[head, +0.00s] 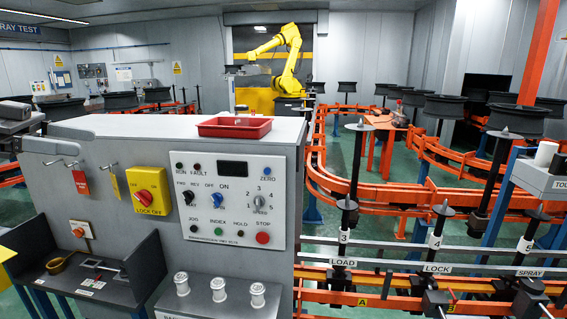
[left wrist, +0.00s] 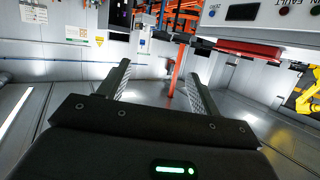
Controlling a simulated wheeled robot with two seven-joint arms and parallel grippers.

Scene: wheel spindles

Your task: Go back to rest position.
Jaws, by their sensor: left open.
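My left gripper (head: 48,134) is at the left edge of the head view, beside the top left corner of the grey control cabinet (head: 110,129). In the left wrist view its two fingers (left wrist: 160,88) stand wide apart with nothing between them. My right gripper is in neither view.
A red tray (head: 235,131) lies on the cabinet top, right of my left gripper. The cabinet front carries a yellow lock-off switch (head: 148,190) and a knob panel (head: 232,195). Orange conveyor rails (head: 400,208) with upright spindles fill the right. A yellow robot arm (head: 290,60) stands behind.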

